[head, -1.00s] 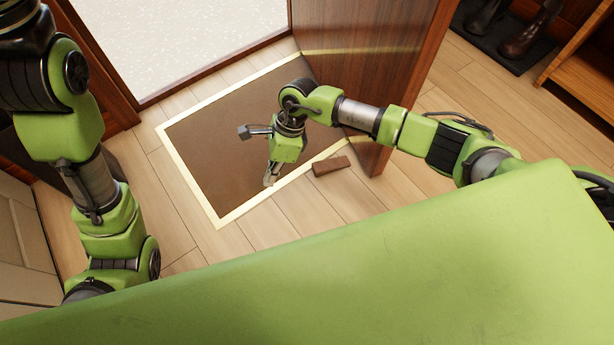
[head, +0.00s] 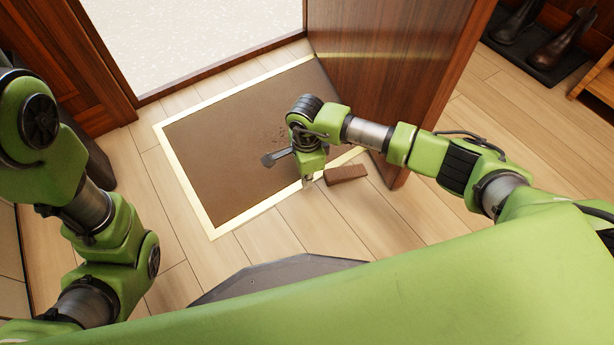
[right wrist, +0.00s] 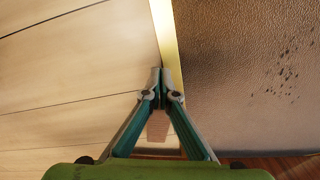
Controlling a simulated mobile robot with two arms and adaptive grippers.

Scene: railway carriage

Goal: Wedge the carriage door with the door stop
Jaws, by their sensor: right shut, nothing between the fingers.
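The carriage door (head: 390,75) is dark polished wood and stands open, its free edge towards me. The door stop (head: 347,174) is a small brown wedge lying on the floor near the foot of the door, by the mat's pale border. I cannot tell whether it touches the door. My right gripper (head: 308,184) points down just left of the door stop, shut and empty. In the right wrist view its fingertips (right wrist: 166,72) meet, and part of the door stop (right wrist: 158,128) shows between the fingers. My left arm is at the left, its gripper out of view.
A brown mat (head: 225,150) with a pale border lies in the doorway, with dark specks on it. Boots (head: 560,50) stand on a dark tray at the upper right, beside a wooden bench (head: 603,85). Plank floor (head: 260,237) is clear in front of the mat.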

